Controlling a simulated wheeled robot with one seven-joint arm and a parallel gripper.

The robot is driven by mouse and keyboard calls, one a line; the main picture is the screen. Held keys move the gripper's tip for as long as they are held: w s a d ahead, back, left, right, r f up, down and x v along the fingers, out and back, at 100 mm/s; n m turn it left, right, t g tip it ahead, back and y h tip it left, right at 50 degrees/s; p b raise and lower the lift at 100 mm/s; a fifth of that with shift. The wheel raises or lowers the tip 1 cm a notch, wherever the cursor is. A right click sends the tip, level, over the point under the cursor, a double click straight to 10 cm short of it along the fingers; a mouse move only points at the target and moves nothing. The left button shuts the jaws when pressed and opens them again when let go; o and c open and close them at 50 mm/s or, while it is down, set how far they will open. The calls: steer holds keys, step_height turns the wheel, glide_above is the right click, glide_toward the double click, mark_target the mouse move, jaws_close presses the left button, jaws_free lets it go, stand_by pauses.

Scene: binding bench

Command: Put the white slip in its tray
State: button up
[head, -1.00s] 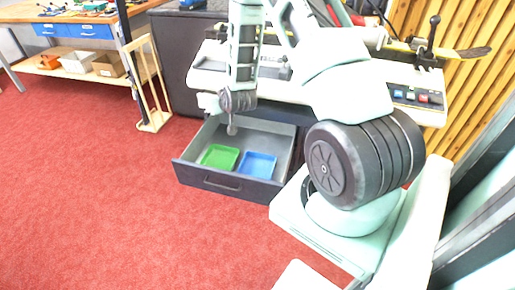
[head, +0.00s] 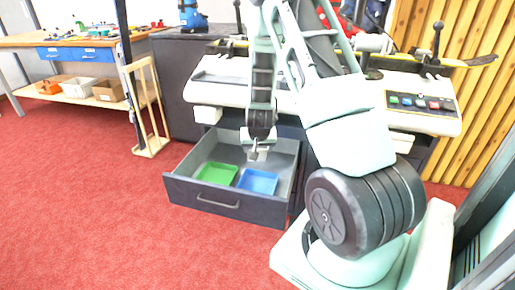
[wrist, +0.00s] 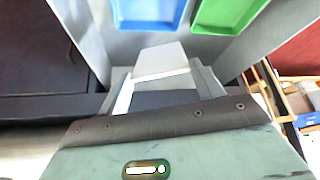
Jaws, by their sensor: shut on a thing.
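The white slip (wrist: 160,58) is a small pale piece between my fingertips in the wrist view. My gripper (head: 256,152) is shut on it and points down over the open drawer, above the back part of the blue tray. In the wrist view my gripper (wrist: 160,82) is at the lower middle. The blue tray (head: 258,182) and the green tray (head: 217,173) lie side by side on the drawer floor, green on the left. Both look empty; they also show in the wrist view, blue (wrist: 148,12) and green (wrist: 226,14).
The dark drawer (head: 216,205) is pulled out below the bench machine (head: 215,92); its walls surround the trays. A wooden rack (head: 150,110) stands at the left, in front of a workbench (head: 85,40). Red floor is free in front of the drawer.

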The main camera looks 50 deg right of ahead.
step_height(320, 180, down, 10)
steer(key=b, duration=0.7)
steer(key=o, duration=1.2)
steer(key=shift+r, duration=0.15)
step_height(320, 180, up, 12)
steer(key=s+a+p, duration=0.1)
steer(key=a+p, duration=0.1)
steer(key=p, duration=0.8)
steer(key=shift+s, duration=0.3)
stand_by(0.3)
